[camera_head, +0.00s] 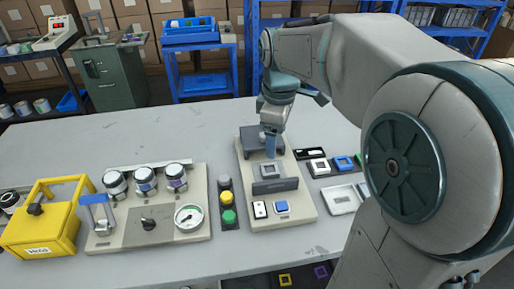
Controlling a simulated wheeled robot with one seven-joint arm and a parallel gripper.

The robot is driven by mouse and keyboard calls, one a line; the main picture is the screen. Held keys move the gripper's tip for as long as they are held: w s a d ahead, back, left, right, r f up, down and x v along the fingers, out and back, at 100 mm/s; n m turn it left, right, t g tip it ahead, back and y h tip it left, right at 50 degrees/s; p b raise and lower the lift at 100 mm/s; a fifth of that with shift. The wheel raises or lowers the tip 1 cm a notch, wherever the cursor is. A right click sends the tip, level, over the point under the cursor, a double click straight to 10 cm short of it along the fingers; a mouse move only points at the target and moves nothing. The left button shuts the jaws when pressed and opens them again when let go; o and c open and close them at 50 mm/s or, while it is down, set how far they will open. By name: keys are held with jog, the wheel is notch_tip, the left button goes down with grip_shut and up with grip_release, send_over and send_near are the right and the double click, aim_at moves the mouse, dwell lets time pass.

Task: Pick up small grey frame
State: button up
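A small grey square frame (267,170) with a dark centre sits on the beige machine (295,205) at table centre. Another small pale grey frame (319,167) lies right of the machine, beside a blue frame (344,163). I cannot tell which of the two grey frames the task names. My gripper (270,155) points down over the machine, just behind and above the frame there. Its blue fingertips overlap in this view, so I cannot tell its opening or any contact. Nothing held is visible.
A green frame (361,159) is partly hidden by my arm. A dark upright plate (275,186) stands in front of the machine's frame. A panel with jars and a gauge (188,216) and a yellow box (45,228) stand left. The table's back left is clear.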

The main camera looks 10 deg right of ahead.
jog(key=w+f+n+g+b, duration=0.1)
jog(key=w+f+n+b, duration=0.3)
jog(key=w, duration=0.3)
jog(key=n, duration=0.2)
send_over(266, 171)
notch_tip(266, 171, down, 8)
jog(key=shift+d+r, duration=0.1)
jog(key=shift+d, duration=0.05)
jog(key=f, duration=0.2)
jog(key=f+b, duration=0.1)
jog(key=f, duration=0.2)
jog(key=shift+w+a+f, duration=0.1)
jog(key=shift+a+f, duration=0.1)
jog(key=shift+f, duration=0.1)
jog(key=c, duration=1)
